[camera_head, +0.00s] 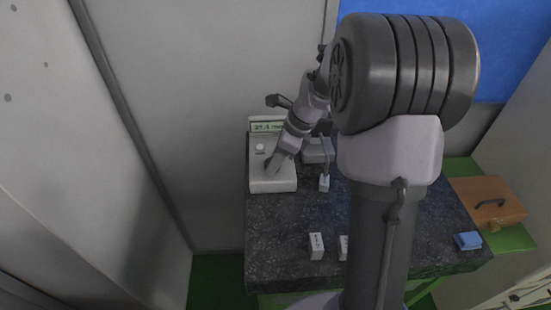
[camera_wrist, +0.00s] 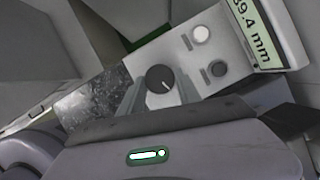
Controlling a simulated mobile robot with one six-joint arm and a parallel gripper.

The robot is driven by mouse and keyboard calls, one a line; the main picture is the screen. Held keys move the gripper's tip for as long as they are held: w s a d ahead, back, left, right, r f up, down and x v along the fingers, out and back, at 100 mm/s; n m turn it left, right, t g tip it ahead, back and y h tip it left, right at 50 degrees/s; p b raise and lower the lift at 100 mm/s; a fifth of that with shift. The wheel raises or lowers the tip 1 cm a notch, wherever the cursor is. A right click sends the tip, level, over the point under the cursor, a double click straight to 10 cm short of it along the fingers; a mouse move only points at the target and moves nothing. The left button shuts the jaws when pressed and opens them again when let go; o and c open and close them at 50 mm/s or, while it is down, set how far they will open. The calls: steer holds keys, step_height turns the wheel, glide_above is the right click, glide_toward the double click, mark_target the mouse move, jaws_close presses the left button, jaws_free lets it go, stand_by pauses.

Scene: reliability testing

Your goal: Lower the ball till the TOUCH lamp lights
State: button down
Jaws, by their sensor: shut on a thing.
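A pale instrument box (camera_head: 262,185) stands at the back left of the dark worktop. In the wrist view its sloped panel (camera_wrist: 188,60) carries a dark round knob (camera_wrist: 160,79) with a white pointer line, a pale round lamp (camera_wrist: 201,34) and a dark button (camera_wrist: 215,68). The lamp looks white, with no coloured glow; its label is unreadable. A display (camera_wrist: 258,35) at the upper right ends in "9.4 mm", its first digits cut off. My gripper (camera_wrist: 158,92) is shut on the knob, a finger on either side. I cannot make out the ball.
A grey device (camera_head: 317,151) and a small white block (camera_head: 324,184) stand right of the instrument. White boxes (camera_head: 316,246) are near the worktop's front. A blue item (camera_head: 467,240) and a wooden case (camera_head: 487,201) lie at the right. The worktop's left middle (camera_head: 275,220) is clear.

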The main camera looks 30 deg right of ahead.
steer(key=n+p, duration=0.2)
steer(key=shift+w+r+n+g+y+p, duration=0.1)
steer(key=shift+r+n+g+y+p, duration=0.1)
steer(key=shift+n+g+y+p, duration=0.2)
steer(key=n+g+p, duration=0.1)
steer(key=n+p, duration=0.3)
steer(key=shift+w+d+n+g, duration=0.1)
steer(key=shift+w+n+g, duration=0.1)
steer(key=shift+n+g, duration=0.15)
steer(key=n+g+p, duration=0.1)
steer(key=n, duration=0.1)
steer(key=n+p, duration=0.2)
steer(key=shift+w+g, duration=0.2)
steer(key=shift+g, duration=0.15)
steer(key=shift+f+n+g+p, duration=0.15)
steer(key=shift+n+g+p, duration=0.25)
steer(key=shift+n+p, duration=0.6)
steer(key=shift+n+h, duration=0.3)
steer(key=shift+n, duration=0.15)
steer(key=c, duration=0.8)
jaws_free()
steer(key=shift+c, duration=0.2)
